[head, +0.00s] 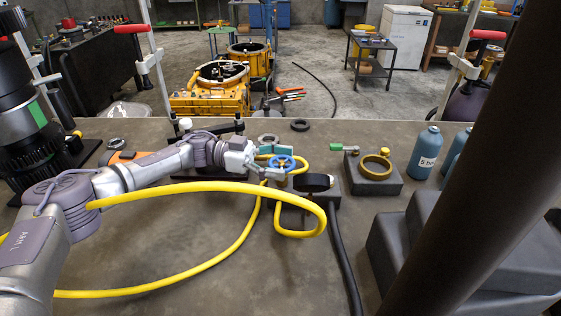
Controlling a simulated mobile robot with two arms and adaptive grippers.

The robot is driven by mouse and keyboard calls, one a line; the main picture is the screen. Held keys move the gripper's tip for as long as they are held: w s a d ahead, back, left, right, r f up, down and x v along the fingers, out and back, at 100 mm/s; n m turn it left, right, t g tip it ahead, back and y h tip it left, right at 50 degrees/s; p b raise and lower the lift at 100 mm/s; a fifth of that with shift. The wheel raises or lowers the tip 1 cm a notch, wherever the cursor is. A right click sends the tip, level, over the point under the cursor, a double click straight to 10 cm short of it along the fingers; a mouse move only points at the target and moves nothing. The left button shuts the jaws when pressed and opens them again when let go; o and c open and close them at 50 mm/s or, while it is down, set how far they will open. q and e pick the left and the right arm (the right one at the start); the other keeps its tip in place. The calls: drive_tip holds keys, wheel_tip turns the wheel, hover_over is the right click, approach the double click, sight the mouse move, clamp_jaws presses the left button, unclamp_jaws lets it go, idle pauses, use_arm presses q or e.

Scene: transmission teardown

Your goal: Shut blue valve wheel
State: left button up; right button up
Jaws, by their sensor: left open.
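The blue valve wheel (281,163) sits near the middle of the bench, on a small dark block with a round gauge (314,182) beside it. My left gripper (275,165) is at the wheel, its teal fingers spread apart around or over it. Whether the fingers touch the rim cannot be told. A yellow hose runs around the wheel and partly crosses this area. My right gripper is not in view.
Blue bottles (425,152) and dark stepped blocks (450,240) stand farther right. A yellow hose (200,187) and a black hose (345,260) cross the bench. The front middle is mostly clear.

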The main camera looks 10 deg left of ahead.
sight(280, 161)
use_arm(q)
wheel_tip(280, 161, up, 10)
drive_tip(key=shift+r, duration=0.1)
idle(0.4)
drive_tip(key=shift+f, duration=0.2)
